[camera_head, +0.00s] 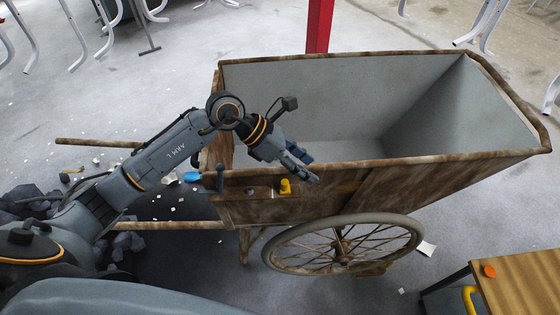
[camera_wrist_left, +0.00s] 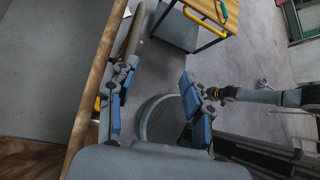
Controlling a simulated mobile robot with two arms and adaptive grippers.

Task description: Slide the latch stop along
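The small yellow piece (camera_head: 285,187), which looks like the latch stop, sits on the brown side rail of the cart (camera_head: 400,172). A dark upright lever (camera_head: 220,179) stands at the rail's left end. My left gripper (camera_head: 303,163) is just above and right of the yellow piece, beside the cart's near wall, and appears apart from it. In the left wrist view my left gripper (camera_wrist_left: 158,98) is open, its blue-padded fingers wide apart with nothing between them. A bit of yellow (camera_wrist_left: 97,103) shows beside the left finger there. My right gripper cannot be made out.
The cart's spoked wheel (camera_head: 343,243) is below the rail. A wooden table (camera_head: 525,285) with an orange item (camera_head: 489,271) stands at lower right. A red post (camera_head: 318,25) is behind the cart. Dark rubble (camera_head: 30,200) and white scraps lie on the left floor.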

